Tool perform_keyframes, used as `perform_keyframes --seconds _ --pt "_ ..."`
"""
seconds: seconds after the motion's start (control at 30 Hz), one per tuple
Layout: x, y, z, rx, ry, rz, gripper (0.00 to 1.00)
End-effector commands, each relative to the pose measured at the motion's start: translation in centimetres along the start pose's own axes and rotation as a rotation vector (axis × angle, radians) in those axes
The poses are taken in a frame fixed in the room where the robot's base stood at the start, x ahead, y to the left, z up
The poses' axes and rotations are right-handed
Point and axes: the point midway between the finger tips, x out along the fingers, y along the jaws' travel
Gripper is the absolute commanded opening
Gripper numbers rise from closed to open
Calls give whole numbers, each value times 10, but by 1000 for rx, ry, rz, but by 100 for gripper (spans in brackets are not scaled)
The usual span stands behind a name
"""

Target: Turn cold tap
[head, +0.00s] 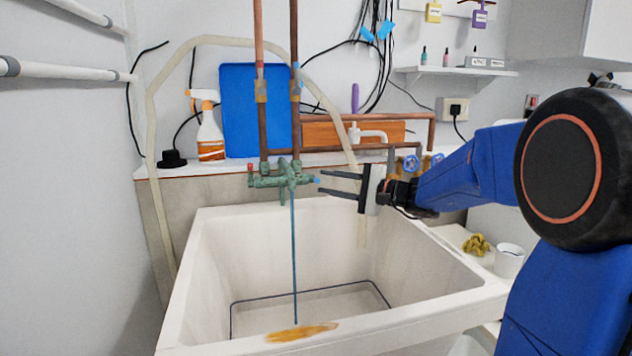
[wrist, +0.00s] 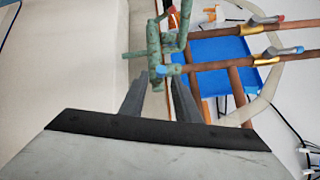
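The green, weathered tap (head: 283,181) is fixed on copper pipes above the back rim of the white sink. It has a red end (head: 250,168) at the left and a blue cold end (head: 317,180) at the right. My gripper (head: 320,182) comes from the right with its two dark fingers apart and nothing held. Its tips are at the blue end, which also shows by one fingertip in the wrist view (wrist: 170,70). I cannot tell whether they touch. A thin blue stream or line (head: 294,260) runs down from the tap into the sink.
The deep white sink (head: 190,280) lies below. Copper pipes (head: 294,60) rise behind the tap. A spray bottle (head: 210,135) and blue board (head: 240,105) stand on the back ledge. A white cup (head: 509,262) and yellow cloth (head: 477,244) are at right.

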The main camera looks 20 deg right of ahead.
Motion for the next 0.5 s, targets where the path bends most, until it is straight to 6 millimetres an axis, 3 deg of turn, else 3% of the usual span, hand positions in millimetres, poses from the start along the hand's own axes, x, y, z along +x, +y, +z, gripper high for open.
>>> perform_keyframes --seconds 0.2,0.5 --pt "30 0 1 1 -2 1 29" --pt "45 0 0 1 0 0 29"
